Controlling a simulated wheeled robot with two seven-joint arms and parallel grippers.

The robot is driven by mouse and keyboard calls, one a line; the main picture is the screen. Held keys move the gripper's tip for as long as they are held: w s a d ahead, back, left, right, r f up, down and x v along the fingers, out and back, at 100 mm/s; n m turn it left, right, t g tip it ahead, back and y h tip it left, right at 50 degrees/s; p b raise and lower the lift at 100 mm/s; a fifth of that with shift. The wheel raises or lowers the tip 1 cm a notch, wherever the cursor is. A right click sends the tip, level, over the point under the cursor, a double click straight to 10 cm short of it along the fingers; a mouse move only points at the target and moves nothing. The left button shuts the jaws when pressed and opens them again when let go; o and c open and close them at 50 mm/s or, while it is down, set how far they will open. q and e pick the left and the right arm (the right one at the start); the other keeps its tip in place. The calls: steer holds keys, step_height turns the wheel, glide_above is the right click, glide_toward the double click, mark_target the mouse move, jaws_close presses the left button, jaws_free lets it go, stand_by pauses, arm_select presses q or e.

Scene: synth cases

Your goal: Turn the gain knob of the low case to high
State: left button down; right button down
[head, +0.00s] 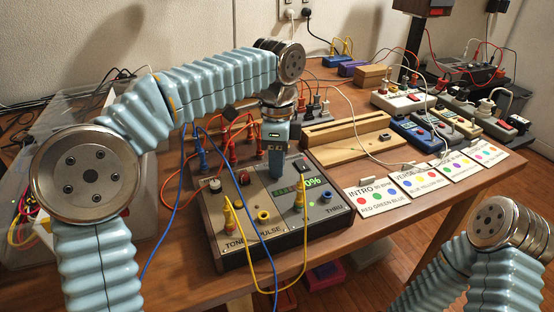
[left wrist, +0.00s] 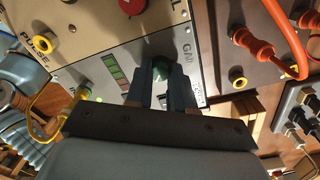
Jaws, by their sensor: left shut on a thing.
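The low case (head: 322,222) lies on the wooden table in the head view, with panels lettered TONE, PULSE and THRU. Its green display (head: 312,183) is partly covered, and the end of its reading is "0%". My left gripper (head: 276,176) points down onto the case and hides the gain knob there. My right gripper is out of view.
Yellow (head: 272,287) and blue (head: 180,205) cables loop over and beside the case. Orange plugs (head: 232,150) stand behind it. Lettered cards (head: 377,200) lie to the right, below a wooden holder (head: 345,140). Several small boxes stand farther right.

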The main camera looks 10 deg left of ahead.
arm_select(q)
steer(key=shift+m, duration=0.3)
stand_by(0.4)
steer(key=c, duration=1)
jaws_free()
step_height(320, 180, up, 8)
steer(key=shift+w+f, duration=0.1)
steer(key=shift+f, duration=0.15)
